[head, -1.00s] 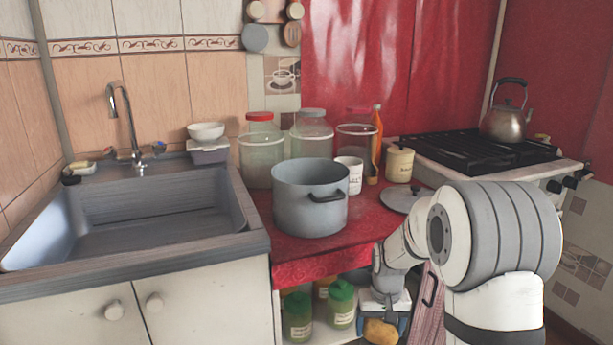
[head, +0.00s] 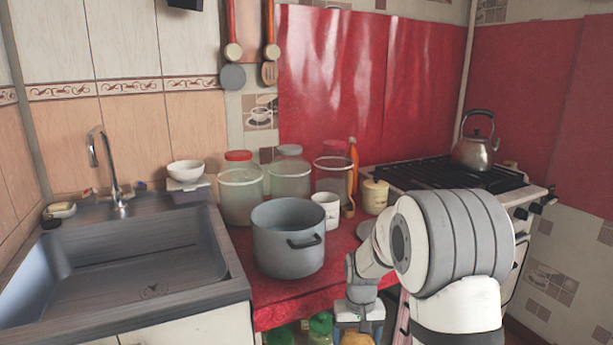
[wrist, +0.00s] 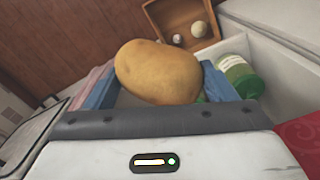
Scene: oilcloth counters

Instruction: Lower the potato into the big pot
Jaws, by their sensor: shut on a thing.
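The potato (wrist: 157,72) is brownish yellow and sits between the blue fingers of my gripper (wrist: 155,88) in the wrist view. In the head view the potato (head: 357,339) shows at the bottom edge, partly cut off, below my wrist. My gripper is shut on it, in front of the counter and lower than its top. The big pot (head: 288,246) is grey, open at the top, with a dark handle facing me. It stands upright on the red oilcloth, up and to the left of my gripper. The pot's floor is hidden.
A white mug (head: 326,211), glass jars (head: 241,193) and a cream canister (head: 375,197) stand behind the pot. A lid (head: 366,230) lies right of it, partly behind my arm. The sink (head: 130,262) is at left, the stove (head: 450,178) at right. Green-lidded jars (head: 320,326) stand below the counter.

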